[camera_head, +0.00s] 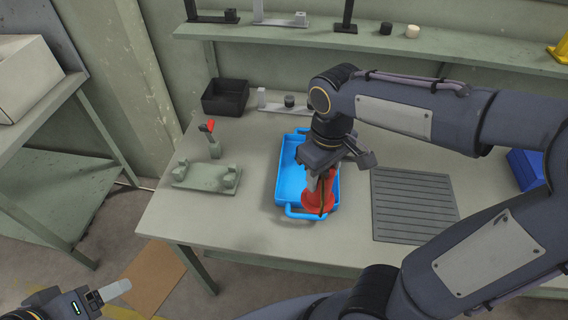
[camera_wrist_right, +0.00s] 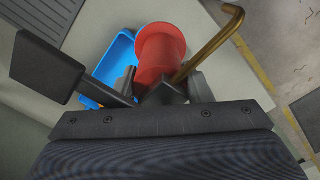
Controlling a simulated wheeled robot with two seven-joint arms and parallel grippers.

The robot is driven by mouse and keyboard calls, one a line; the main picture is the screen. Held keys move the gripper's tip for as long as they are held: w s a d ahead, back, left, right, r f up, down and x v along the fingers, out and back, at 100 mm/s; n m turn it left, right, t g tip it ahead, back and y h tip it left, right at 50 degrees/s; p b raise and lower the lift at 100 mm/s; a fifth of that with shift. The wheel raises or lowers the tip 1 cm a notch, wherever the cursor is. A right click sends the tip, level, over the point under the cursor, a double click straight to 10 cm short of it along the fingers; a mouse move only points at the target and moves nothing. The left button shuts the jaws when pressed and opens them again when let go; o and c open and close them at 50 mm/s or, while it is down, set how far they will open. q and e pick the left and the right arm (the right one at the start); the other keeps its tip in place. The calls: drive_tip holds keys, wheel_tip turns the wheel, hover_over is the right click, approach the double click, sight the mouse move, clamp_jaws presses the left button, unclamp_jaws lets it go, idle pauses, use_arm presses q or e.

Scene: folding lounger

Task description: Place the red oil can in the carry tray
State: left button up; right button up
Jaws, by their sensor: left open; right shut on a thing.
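The blue carry tray (camera_head: 291,184) lies on the workbench, with a handle at its near end. My right gripper (camera_head: 322,182) points down over the tray's near right part. It is shut on the red oil can (camera_head: 318,196), which is upright and stands in or just above the tray; I cannot tell whether it touches the floor. In the right wrist view the red can (camera_wrist_right: 160,55) is between the fingers, with a brown spout or handle beside it and the blue tray (camera_wrist_right: 122,52) behind. My left gripper (camera_head: 115,291) is open and empty, low at the left, away from the bench.
A grey ribbed mat (camera_head: 413,206) lies to the right. A blue bin (camera_head: 525,168) is at the far right. A shelf (camera_head: 440,54) runs behind.

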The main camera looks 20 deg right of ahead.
drive_tip(key=w+d+f+p, duration=0.1)
drive_tip(key=w+d+f, duration=0.3)
drive_tip(key=w+f, duration=0.8)
drive_tip(key=shift+w+d+f, duration=0.15)
drive_tip(key=shift+w+f, duration=0.05)
drive_tip(key=shift+f, duration=0.15)
drive_tip(key=shift+f, duration=0.2)
drive_tip(key=o, duration=1.2)
drive_tip(key=shift+r, duration=0.15)
